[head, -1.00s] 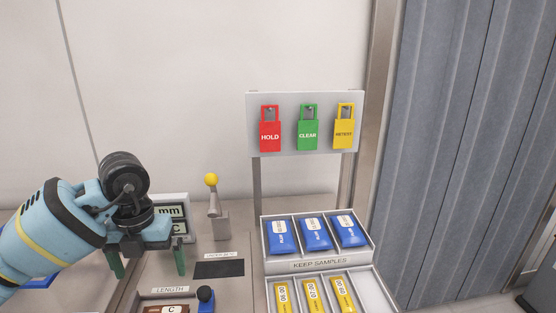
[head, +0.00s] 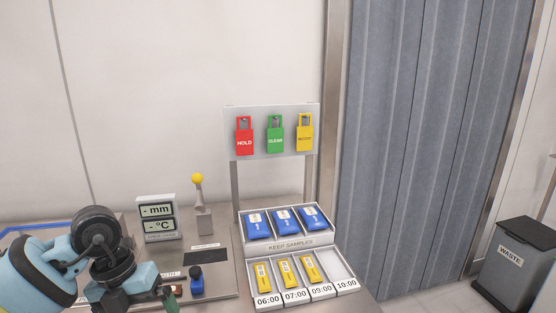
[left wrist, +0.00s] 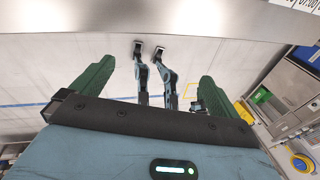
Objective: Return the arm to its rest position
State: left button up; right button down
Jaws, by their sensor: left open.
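My left gripper shows at the lower left of the head view, with one green finger (head: 170,298) visible near the front of the bench. In the left wrist view the left gripper (left wrist: 150,85) has its two green fingers wide apart, with nothing between them. The left arm's blue and black links cover the bench's lower left corner. My right gripper is not in the head view. I cannot tell whether the dark, jointed shapes beyond the fingers in the left wrist view include it.
The bench holds a display (head: 157,218), a yellow-knobbed lever (head: 203,205), a blue-knobbed part (head: 196,281) and a sample rack (head: 287,246) with blue packs and yellow sticks. Red, green and yellow tags hang on a board (head: 271,147). A waste bin (head: 512,270) stands right.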

pick_arm(q)
jog(key=s+d+f+n+t+h+p, duration=0.1)
jog(key=s+d+n+t+h, duration=0.2)
jog(key=d+h, duration=0.65)
jog(key=s+d+n+h, duration=0.3)
jog(key=s+d+h, duration=0.2)
jog(key=d+h, duration=0.45)
jog(key=s+a+f+n+t+y, duration=0.2)
jog(key=a+f+n+t+y, duration=0.3)
jog(key=f+n+t+y, duration=0.45)
jog(key=s+a+f+n+t+y, duration=0.1)
jog(key=a+f+n+t+y, duration=0.45)
jog(key=n, duration=0.65)
jog(key=s+a+f+n+g+y, duration=0.2)
jog(key=s+f+g, duration=0.2)
jog(key=s+f, duration=0.3)
jog(key=s+a+f+n+g+y+p, duration=0.1)
jog(key=s+a+f+n+g+y, duration=0.1)
jog(key=s+f, duration=0.6)
jog(key=s+n+g, duration=0.1)
jog(key=g, duration=0.1)
jog(key=shift+s+a+g+y, duration=0.25)
jog(key=shift+s+g+y, duration=0.05)
jog(key=shift+s, duration=0.1)
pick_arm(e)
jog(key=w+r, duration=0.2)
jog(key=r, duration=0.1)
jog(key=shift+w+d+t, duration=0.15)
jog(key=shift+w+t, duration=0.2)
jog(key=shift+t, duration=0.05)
